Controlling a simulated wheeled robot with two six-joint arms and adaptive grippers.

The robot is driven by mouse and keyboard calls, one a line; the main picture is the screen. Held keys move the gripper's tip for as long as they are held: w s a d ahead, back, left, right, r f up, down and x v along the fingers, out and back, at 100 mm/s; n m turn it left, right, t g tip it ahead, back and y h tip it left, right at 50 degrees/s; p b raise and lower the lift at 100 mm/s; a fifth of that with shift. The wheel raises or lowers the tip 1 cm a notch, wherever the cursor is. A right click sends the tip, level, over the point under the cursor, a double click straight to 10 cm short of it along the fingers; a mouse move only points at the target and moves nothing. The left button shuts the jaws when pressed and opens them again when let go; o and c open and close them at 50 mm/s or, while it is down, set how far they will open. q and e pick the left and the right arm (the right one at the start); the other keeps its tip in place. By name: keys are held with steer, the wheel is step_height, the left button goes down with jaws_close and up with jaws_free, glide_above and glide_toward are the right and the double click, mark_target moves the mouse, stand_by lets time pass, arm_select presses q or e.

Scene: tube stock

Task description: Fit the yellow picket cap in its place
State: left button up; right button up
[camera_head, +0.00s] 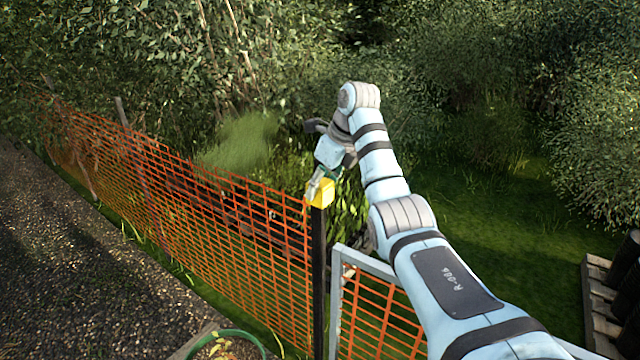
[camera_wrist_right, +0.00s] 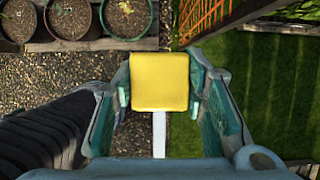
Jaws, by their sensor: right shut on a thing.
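The yellow picket cap (camera_head: 322,193) is a small block at the top of a black picket (camera_head: 318,265) in the head view. My right gripper (camera_head: 320,186) is shut on it, coming from above and behind. In the right wrist view the cap (camera_wrist_right: 160,82) fills the space between the two green-grey fingers, with its flat face toward the camera. The cap lines up with the picket top. I cannot tell whether it is seated or just above, since the cap hides the picket's end in the wrist view. My left gripper is not in view.
Orange mesh fencing (camera_head: 200,215) runs left from the picket. A grey-framed gate panel (camera_head: 336,300) with orange mesh stands just right of it. A green-rimmed pot (camera_head: 232,333) is at the bottom. Pallets (camera_head: 598,305) are at right. Bushes lie behind; open grass is at right.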

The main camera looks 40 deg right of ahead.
steer(key=shift+f+b, duration=0.85)
steer(key=shift+f, duration=0.85)
steer(key=o, duration=0.9)
steer(key=shift+r, duration=0.2)
step_height(320, 180, up, 10)
steer(key=shift+a+f, duration=0.1)
steer(key=shift+f, duration=0.1)
